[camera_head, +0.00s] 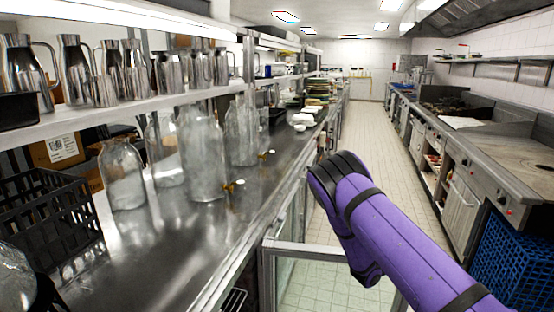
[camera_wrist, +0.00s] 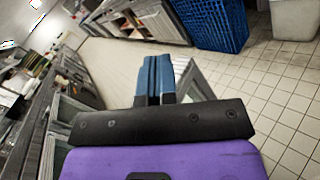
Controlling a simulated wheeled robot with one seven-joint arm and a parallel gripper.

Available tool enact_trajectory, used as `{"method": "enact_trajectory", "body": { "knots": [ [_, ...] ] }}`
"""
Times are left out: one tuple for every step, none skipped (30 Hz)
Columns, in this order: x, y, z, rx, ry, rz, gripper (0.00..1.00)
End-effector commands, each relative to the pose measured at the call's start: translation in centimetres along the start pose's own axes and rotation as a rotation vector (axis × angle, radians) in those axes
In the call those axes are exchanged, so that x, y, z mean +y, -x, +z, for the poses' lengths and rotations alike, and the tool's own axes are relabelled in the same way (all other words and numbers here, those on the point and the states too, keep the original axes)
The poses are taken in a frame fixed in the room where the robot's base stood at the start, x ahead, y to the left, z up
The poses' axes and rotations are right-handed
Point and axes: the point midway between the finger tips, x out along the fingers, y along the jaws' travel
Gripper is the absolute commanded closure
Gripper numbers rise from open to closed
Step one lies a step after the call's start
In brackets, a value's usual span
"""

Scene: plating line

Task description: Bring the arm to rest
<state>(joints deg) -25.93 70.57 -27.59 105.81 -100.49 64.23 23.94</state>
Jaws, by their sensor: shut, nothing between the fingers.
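My purple arm (camera_head: 385,228) reaches up from the lower right of the head view, over the aisle beside the steel counter. The gripper itself cannot be made out clearly in the head view. In the wrist view, my gripper (camera_wrist: 154,75) shows with its two blue fingers pressed together and nothing between them.
A steel counter (camera_head: 160,268) runs along the left, with glass jugs (camera_head: 202,155), a black crate (camera_head: 50,225) and a shelf of metal pitchers (camera_head: 137,68). A stove line (camera_head: 490,150) and blue crate (camera_head: 510,265) stand right.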

Motion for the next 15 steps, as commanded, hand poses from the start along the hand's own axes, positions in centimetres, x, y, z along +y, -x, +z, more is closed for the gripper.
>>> {"method": "enact_trajectory", "body": {
  "knots": [
    [0.3,-0.1,1.5,-0.003,-0.036,-0.04,1.0],
    [0.4,-0.1,2.3,-0.006,-0.054,-0.064,1.0],
    [0.4,-0.1,3.4,-0.008,-0.076,-0.095,1.0],
    [0.5,-0.1,4.2,-0.01,-0.095,-0.118,1.0],
    [0.5,-0.1,4.9,-0.01,-0.113,-0.141,1.0],
    [0.6,0.0,5.9,-0.01,-0.137,-0.171,1.0],
    [0.5,0.1,6.6,-0.01,-0.155,-0.195,1.0],
    [0.5,0.1,7.4,-0.01,-0.173,-0.217,1.0],
    [0.5,0.2,8.4,-0.01,-0.196,-0.247,1.0],
    [0.5,0.3,9.1,-0.009,-0.214,-0.27,1.0],
    [0.5,0.4,9.8,-0.007,-0.231,-0.292,1.0],
    [0.5,0.5,10.8,-0.005,-0.255,-0.321,1.0],
    [0.4,0.7,11.5,-0.004,-0.273,-0.344,1.0],
    [0.4,0.7,12.2,-0.003,-0.291,-0.365,1.0],
    [0.3,0.9,13.2,-0.001,-0.314,-0.394,1.0]
  ]
}}
